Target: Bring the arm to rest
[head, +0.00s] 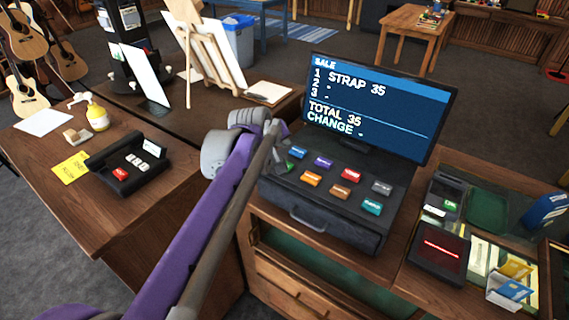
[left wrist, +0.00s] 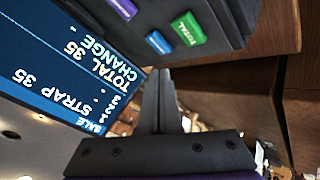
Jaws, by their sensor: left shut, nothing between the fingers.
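My left arm reaches in from the lower left, and my left gripper (head: 285,162) is at the left edge of the cash register (head: 325,218), beside its green TOTAL key (head: 297,152). In the left wrist view its fingers (left wrist: 160,78) are together with nothing between them. The register screen (head: 378,105) reads STRAP 35, TOTAL 35, and CHANGE with a dash. My right gripper is not in view.
An easel-like stand (head: 205,50) is behind. At right, a glass-topped counter holds a scanner-like box (head: 440,250) and a card holder (head: 510,285).

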